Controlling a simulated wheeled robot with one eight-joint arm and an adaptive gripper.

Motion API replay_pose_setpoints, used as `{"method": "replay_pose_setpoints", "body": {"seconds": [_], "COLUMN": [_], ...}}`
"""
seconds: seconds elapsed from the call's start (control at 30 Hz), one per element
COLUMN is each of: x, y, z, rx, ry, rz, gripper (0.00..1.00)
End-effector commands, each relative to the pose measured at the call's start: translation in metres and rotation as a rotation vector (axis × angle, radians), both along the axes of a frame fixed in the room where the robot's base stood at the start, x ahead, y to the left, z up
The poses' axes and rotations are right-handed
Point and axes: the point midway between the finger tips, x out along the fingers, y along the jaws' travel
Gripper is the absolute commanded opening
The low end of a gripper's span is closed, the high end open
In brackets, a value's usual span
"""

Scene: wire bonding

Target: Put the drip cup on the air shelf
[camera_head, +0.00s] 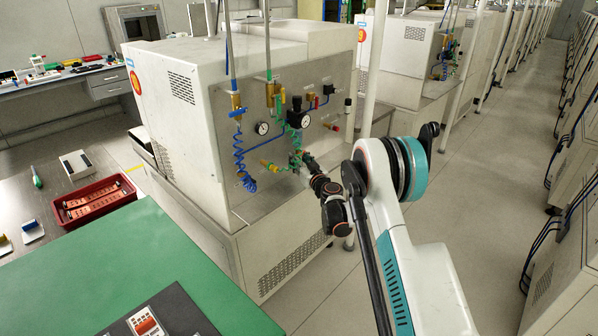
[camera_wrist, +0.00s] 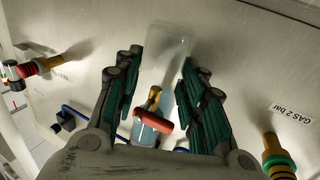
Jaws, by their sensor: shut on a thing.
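My gripper (camera_head: 298,160) is at the front panel of the near white machine, in front of the fittings. In the wrist view its dark green-padded fingers (camera_wrist: 162,60) stand on both sides of a pale, translucent piece (camera_wrist: 168,48), which looks like the drip cup. The gripper is shut on it. In the head view the cup is too small and hidden to make out. A metal ledge (camera_head: 278,203) runs along the foot of the panel. I cannot tell whether it is the air shelf, and no shelf label is readable.
A valve with a red handle (camera_wrist: 153,119) lies between the fingers' bases in the wrist view. Brass fittings (camera_wrist: 275,155) and a red-collared fitting (camera_wrist: 35,68) stick out nearby. Gauges (camera_head: 262,128) and a blue coiled hose (camera_head: 243,165) crowd the panel. The aisle (camera_head: 480,150) is clear.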

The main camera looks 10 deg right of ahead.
Motion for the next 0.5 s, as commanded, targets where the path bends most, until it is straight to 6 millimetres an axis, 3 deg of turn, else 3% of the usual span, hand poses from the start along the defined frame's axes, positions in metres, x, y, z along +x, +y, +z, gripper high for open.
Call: {"method": "replay_pose_setpoints", "body": {"seconds": [0.13,0.37,0.5], "x": [0.004,0.003,0.003], "y": [0.001,0.001,0.001], "z": [-0.005,-0.035,-0.035], "rx": [0.000,0.000,0.000], "ry": [0.000,0.000,0.000], "rz": [0.000,0.000,0.000], "gripper": [0.23,0.23,0.23]}}
